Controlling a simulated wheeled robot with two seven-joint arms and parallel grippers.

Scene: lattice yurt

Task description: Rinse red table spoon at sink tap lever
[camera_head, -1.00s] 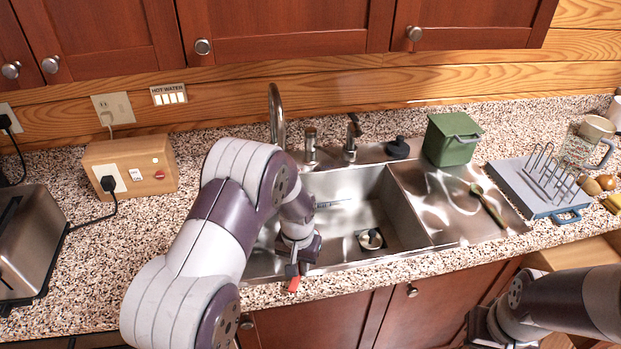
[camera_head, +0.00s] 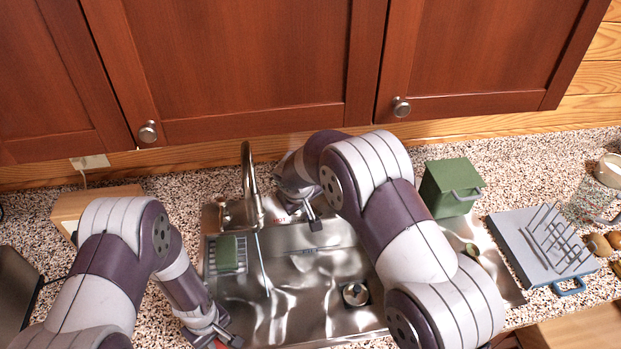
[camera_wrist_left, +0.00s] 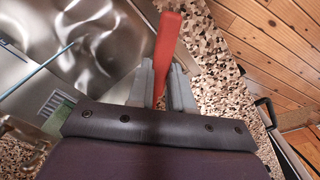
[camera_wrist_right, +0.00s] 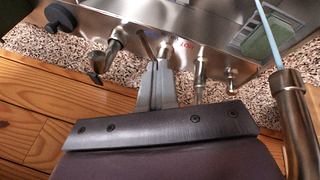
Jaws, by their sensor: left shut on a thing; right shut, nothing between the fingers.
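The red table spoon (camera_wrist_left: 165,50) is in my left gripper (camera_wrist_left: 168,85), its red part rising from between the fingers in the left wrist view. In the head view that gripper (camera_head: 218,335) is low at the sink's front left, with only a bit of red showing. The tap spout (camera_head: 247,165) arches over the sink (camera_head: 300,300), and a thin pale-blue stream (camera_head: 262,262) falls from it. My right gripper (camera_head: 313,222) is shut and empty behind the basin. In the right wrist view its fingertips (camera_wrist_right: 161,66) are close to a slender metal lever (camera_wrist_right: 146,45); contact is unclear.
A green sponge in a rack (camera_head: 230,253) sits at the basin's left. A drain (camera_head: 355,293) lies in its floor. A green bin (camera_head: 452,187) and a grey rack board (camera_head: 545,245) stand to the right. Cabinets (camera_head: 250,60) hang above the counter.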

